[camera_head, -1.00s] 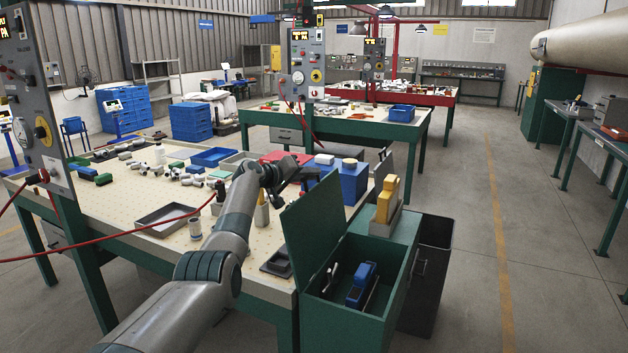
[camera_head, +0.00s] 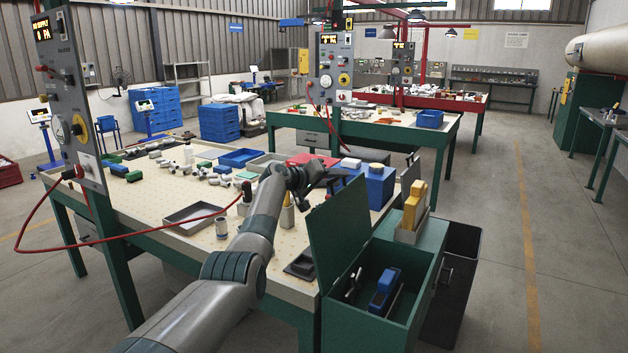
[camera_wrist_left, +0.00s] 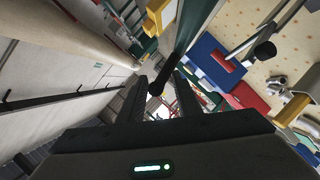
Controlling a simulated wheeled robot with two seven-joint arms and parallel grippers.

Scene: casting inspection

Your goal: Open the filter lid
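The green lid (camera_head: 340,232) stands raised, near upright, on the left side of an open green box (camera_head: 372,333) at the table's right end. I take it as the filter lid, though no label shows. My left gripper (camera_head: 322,179) is beside the lid's upper edge, on its table side. In the left wrist view the two dark fingers (camera_wrist_left: 152,92) are apart. The lid shows edge-on (camera_wrist_left: 192,28) just beyond them. A short dark knob (camera_wrist_left: 157,87) appears between the fingertips; contact cannot be told. My right gripper is not in view.
The box holds a blue-handled tool (camera_head: 384,290) and a dark one. A yellow object (camera_head: 415,205) stands on its rear top. A blue case (camera_head: 379,187) is behind the gripper on the cluttered worktable (camera_head: 180,240). A dark bin (camera_head: 455,290) stands right of the box; floor beyond is clear.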

